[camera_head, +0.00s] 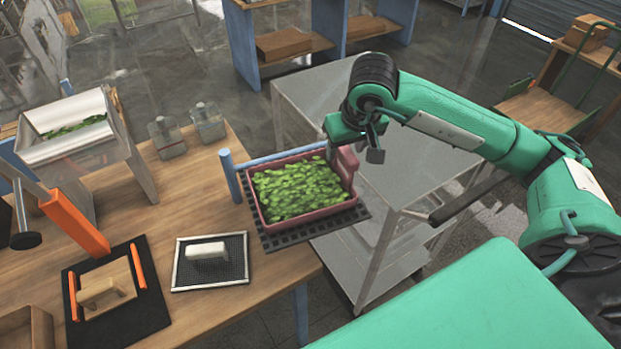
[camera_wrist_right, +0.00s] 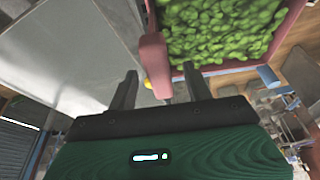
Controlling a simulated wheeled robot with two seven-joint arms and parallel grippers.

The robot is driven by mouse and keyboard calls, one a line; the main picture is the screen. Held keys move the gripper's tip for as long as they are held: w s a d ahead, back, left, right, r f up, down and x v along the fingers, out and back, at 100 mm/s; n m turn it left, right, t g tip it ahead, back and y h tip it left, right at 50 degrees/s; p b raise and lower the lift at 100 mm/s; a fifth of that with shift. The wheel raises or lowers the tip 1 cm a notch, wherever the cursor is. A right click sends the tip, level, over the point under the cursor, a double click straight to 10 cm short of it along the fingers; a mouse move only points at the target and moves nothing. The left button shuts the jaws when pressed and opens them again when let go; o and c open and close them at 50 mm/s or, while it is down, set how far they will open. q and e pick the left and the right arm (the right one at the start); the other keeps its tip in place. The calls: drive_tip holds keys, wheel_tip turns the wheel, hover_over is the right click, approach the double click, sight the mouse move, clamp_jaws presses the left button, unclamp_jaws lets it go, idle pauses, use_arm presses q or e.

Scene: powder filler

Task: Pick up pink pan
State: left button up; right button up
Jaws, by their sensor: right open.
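The pink pan (camera_head: 312,215) is full of green leaf-like pieces and sits on a dark grate (camera_head: 352,216) at the table's right edge. Its pink handle (camera_head: 347,166) is on the right side. My right gripper (camera_head: 354,150) is open at the handle. In the right wrist view, the pan's wall (camera_wrist_right: 232,68) is at the upper right. The handle (camera_wrist_right: 153,58) reaches toward the gap between the two fingers of my right gripper (camera_wrist_right: 158,82). I cannot tell whether a finger touches it. My left gripper is not in view.
A blue post and bar (camera_head: 231,175) stand beside the pan. A grey metal cart (camera_head: 300,95) stands behind and right of it. A framed mesh screen with a white handle (camera_head: 210,250), an orange-sided tool (camera_head: 105,285) and a metal hopper (camera_head: 85,150) are on the wooden table.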

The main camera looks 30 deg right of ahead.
drive_tip(key=p+x, duration=0.2)
drive_tip(key=x, duration=0.1)
drive_tip(key=shift+w+d+f, duration=0.1)
drive_tip(key=shift+f, duration=0.1)
drive_tip(key=shift+w+f, duration=0.2)
drive_tip(key=shift+f, duration=0.35)
clamp_jaws()
